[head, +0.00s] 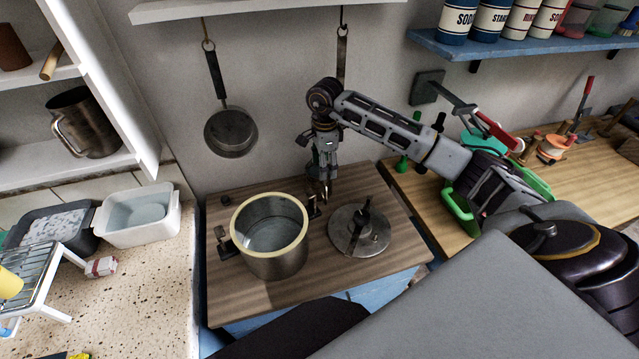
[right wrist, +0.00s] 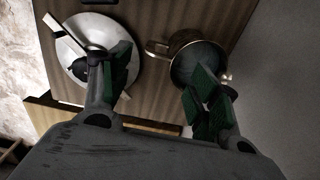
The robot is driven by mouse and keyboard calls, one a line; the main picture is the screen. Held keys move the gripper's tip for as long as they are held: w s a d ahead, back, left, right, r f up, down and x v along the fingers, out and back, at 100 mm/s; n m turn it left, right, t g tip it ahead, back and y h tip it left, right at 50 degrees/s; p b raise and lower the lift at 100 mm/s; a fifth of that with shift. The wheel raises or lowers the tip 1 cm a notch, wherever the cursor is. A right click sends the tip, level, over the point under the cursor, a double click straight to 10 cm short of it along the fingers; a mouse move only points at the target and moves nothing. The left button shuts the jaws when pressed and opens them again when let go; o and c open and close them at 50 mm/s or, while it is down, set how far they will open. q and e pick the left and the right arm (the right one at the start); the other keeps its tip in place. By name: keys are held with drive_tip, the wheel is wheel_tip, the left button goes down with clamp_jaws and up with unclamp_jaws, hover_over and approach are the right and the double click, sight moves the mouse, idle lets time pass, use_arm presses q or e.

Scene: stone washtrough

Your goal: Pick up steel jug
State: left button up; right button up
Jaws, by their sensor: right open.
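The steel jug (head: 85,122), dark metal with a side handle facing left, stands upright on the white shelf at the upper left in the head view. My right gripper (head: 325,190) hangs pointing down above the back of the wooden worktop, far to the right of the jug, behind the gap between a pot and its lid. In the right wrist view my right gripper (right wrist: 163,88) is open with nothing between its fingers. The jug does not show in the right wrist view. My left gripper is not in view.
A steel pot (head: 270,262) and a round lid (head: 345,238) sit on the wooden worktop (head: 235,305). A pan (head: 230,132) hangs on the wall. The shelf unit's white upright (head: 108,85) stands just right of the jug. A white basin (head: 160,226) is below the shelf.

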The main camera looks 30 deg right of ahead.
sight(325, 185)
drive_tip(key=shift+f, duration=2.25)
drive_tip(key=shift+f+p, duration=0.15)
drive_tip(key=shift+p, duration=0.2)
drive_tip(key=shift+d+f+p, duration=0.1)
drive_tip(key=shift+f+p, duration=0.3)
drive_tip(key=shift+f, duration=0.55)
drive_tip(key=shift+f+p, duration=0.3)
drive_tip(key=shift+f, duration=1.2)
drive_tip(key=shift+c, duration=0.3)
clamp_jaws()
